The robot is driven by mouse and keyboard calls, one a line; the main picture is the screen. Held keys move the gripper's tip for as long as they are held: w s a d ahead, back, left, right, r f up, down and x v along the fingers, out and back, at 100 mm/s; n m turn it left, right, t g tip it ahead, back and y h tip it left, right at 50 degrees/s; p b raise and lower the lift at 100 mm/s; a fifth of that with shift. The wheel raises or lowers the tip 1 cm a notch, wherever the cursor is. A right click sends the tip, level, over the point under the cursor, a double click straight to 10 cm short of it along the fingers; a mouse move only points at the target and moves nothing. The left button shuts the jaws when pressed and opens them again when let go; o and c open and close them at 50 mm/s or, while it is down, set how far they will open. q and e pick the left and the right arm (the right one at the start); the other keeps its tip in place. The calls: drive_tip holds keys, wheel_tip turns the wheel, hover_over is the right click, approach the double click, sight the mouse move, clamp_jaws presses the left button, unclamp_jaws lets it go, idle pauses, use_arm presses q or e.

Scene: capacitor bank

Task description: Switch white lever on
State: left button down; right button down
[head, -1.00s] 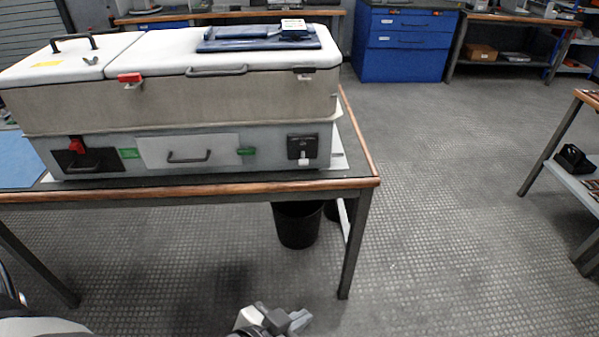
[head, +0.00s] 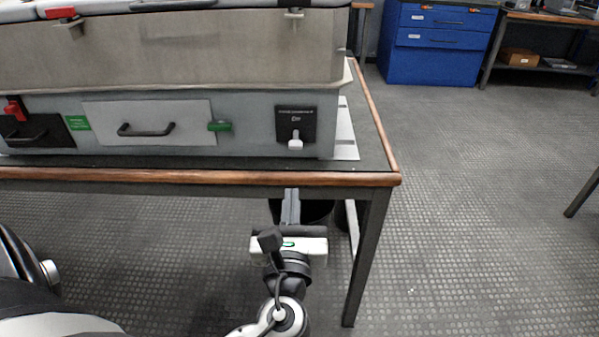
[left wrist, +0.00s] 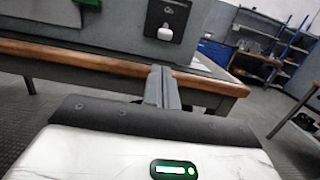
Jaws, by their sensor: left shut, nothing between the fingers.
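The white lever (head: 295,143) sits on a black plate (head: 296,122) at the right end of the grey capacitor bank (head: 255,120). It points down. In the left wrist view the white lever (left wrist: 165,33) shows at the top, above the table edge. My left gripper (head: 291,192) is in front of the table, below the lever and apart from it, its fingers pointing forward. Its fingers (left wrist: 161,75) look closed together and empty in the left wrist view. My right gripper is not seen in either view.
The wooden table edge (head: 230,178) lies between my left gripper and the bank. A red lever (head: 14,108) and a green tab (head: 219,127) are further left on the bank. A dark bin (head: 318,212) stands under the table. Floor is free to the right.

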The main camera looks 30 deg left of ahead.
sight(294, 175)
use_arm(q)
drive_tip(key=shift+s, duration=0.1)
drive_tip(key=shift+r, duration=0.1)
drive_tip(key=x, duration=0.9)
drive_tip(key=shift+w+a, duration=0.25)
drive_tip(key=shift+w, duration=0.2)
